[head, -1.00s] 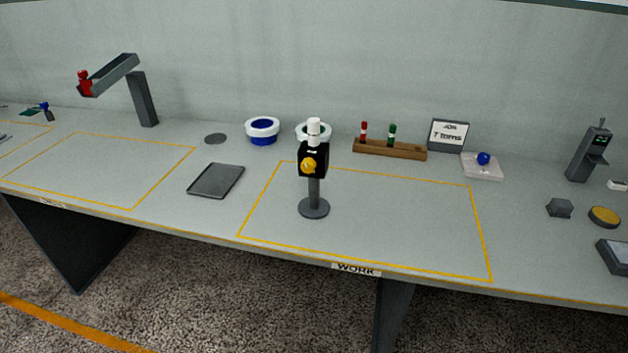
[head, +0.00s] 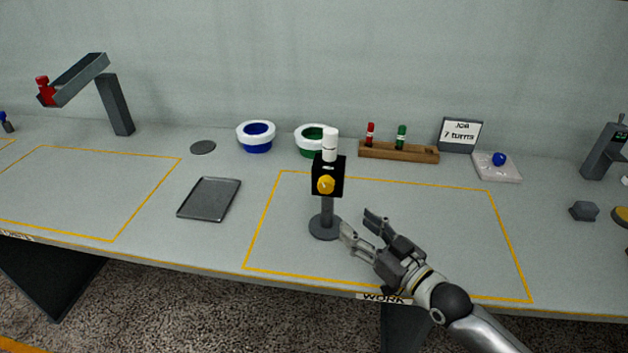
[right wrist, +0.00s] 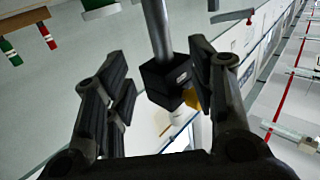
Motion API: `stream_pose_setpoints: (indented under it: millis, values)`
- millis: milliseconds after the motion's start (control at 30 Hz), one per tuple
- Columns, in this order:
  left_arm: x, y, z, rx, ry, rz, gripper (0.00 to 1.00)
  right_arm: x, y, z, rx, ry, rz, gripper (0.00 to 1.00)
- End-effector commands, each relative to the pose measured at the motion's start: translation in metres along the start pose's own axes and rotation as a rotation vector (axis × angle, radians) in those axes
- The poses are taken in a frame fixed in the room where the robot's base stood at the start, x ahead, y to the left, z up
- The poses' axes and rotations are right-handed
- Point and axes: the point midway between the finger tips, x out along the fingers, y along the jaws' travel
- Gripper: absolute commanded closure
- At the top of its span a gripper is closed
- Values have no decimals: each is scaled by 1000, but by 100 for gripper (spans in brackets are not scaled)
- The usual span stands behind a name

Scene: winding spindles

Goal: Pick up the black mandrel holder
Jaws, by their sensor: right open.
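The black mandrel holder (head: 329,178) is a black block with a yellow knob on a grey post with a round base. A white spindle stands upright on its top. It stands inside the yellow outlined area in the head view. My right gripper (head: 358,224) is open and empty, low and to the right of the post. In the right wrist view the black holder block (right wrist: 166,80) and its post show between and beyond the open fingers (right wrist: 160,85), apart from them. My left gripper is not in view.
Behind the holder are a green-and-white ring (head: 313,140) and a blue-and-white ring (head: 256,137). A wooden rack (head: 400,152) holds red and green pieces. A dark tray (head: 209,199) lies to the left.

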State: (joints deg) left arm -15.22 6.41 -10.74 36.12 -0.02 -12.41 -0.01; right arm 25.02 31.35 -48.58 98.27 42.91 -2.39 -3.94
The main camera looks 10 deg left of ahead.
Motion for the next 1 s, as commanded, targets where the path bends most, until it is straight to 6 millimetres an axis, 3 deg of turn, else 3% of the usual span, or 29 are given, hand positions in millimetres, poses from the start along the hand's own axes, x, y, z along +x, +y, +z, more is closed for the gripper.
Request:
stream_pose_setpoints:
  millis: [300, 500, 700, 833, 1000]
  values:
    - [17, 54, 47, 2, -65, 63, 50, 53, 0, 0, 0, 6, 1, 49]
    - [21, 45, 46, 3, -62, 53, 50, 67, 0, -2, 1, 5, 1, 49]
    - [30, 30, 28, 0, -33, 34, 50, 94, -4, -5, 2, 6, 0, 49]
    - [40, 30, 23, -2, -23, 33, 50, 111, -4, -3, 1, 5, 0, 49]
    - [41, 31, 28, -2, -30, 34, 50, 118, -3, -5, 0, 3, 1, 49]
